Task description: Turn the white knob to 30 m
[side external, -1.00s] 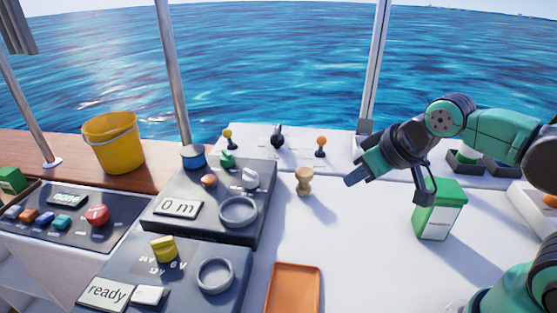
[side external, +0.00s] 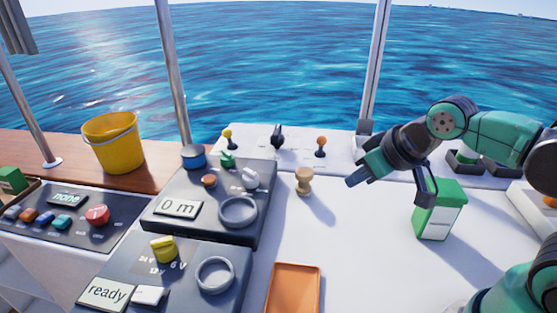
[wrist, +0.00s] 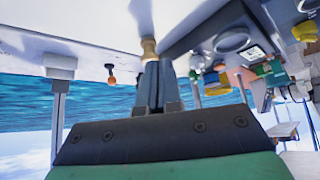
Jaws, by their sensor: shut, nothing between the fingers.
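The white knob (side external: 250,178) sits on the upper right of the rear dark control box (side external: 210,200). The display (side external: 178,208) on that box reads "0 m". My gripper (side external: 352,181) is to the right of the box, above the white counter, well apart from the knob. Its fingers, seen in the wrist view (wrist: 158,70), are shut with nothing between them. In the wrist view the scene looks upside down, and I cannot make out the knob for certain.
A wooden peg-like piece (side external: 304,181) stands between the box and my gripper. Several levers (side external: 277,136) stand behind. A green-and-white carton (side external: 440,210) is below my arm. An orange tray (side external: 293,289) lies in front. A second box (side external: 190,265) shows "ready". A yellow bucket (side external: 113,142) stands left.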

